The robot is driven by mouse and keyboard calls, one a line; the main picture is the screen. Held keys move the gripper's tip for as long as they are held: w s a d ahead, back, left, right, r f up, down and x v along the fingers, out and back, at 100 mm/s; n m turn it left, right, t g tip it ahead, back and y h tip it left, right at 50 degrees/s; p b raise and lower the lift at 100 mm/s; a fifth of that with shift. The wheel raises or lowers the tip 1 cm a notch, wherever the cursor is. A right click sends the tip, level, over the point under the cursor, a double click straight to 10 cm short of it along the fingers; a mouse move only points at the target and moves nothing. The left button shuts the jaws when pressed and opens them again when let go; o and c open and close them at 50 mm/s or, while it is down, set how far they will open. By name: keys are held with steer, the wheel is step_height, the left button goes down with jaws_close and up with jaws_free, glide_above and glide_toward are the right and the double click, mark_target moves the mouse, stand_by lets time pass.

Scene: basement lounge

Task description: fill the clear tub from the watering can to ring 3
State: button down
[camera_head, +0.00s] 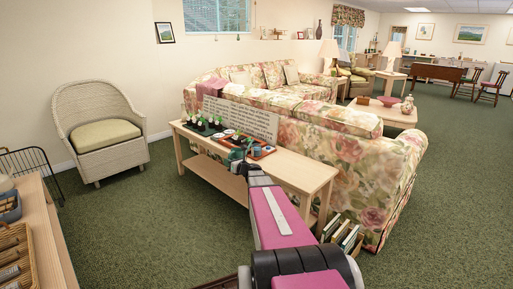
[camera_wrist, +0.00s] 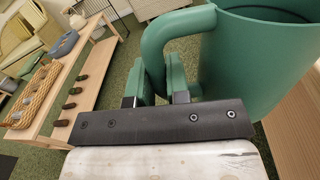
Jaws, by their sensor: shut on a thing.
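The green watering can (camera_wrist: 260,60) fills the upper right of the wrist view, its dark open top showing. My gripper (camera_wrist: 160,82) is shut on the can's handle (camera_wrist: 157,40), with one finger on each side of it. In the head view my gripper (camera_head: 243,160) reaches over the light wood console table (camera_head: 293,174), where the can (camera_head: 237,154) shows small and partly hidden by my arm. The can's spout and the water inside it cannot be made out. I cannot pick out the clear tub or its rings in either view.
An orange tray (camera_head: 264,151) with small items lies on the console beside the can. Potted plants (camera_head: 205,124) and a white sign (camera_head: 237,119) stand at the back. A floral sofa (camera_head: 365,175) is close behind. A wicker basket (camera_head: 15,258) sits front left. Green carpet (camera_head: 150,220) is free.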

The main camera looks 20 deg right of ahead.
steer(key=f, duration=0.1)
steer(key=n, duration=0.1)
steer(key=f+n, duration=0.1)
steer(key=shift+s+a+f, duration=0.3)
steer(key=shift+a, duration=0.05)
steer(key=shift+r, duration=0.1)
steer(key=shift+r, duration=2.45)
